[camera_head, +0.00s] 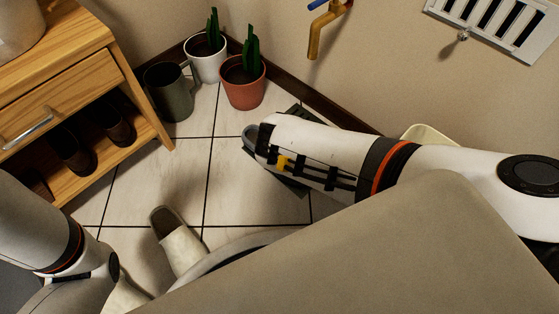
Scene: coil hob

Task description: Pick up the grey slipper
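A grey rounded edge (248,134), seemingly the grey slipper, shows on the tiled floor just left of the end of my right arm. The arm covers most of it. My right arm comes in from the right and its end is over or beside this edge. Its fingertips are hidden, so I cannot tell if they touch it. My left arm is at the lower left. Its gripper does not show.
A cream slipper (183,252) with a dark insole lies on the floor. A wooden shoe cabinet (150,135) stands left. A dark can (170,95), white pot (206,65) and terracotta pot (243,90) stand by the wall. A dark flat thing (290,187) lies partly under my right arm.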

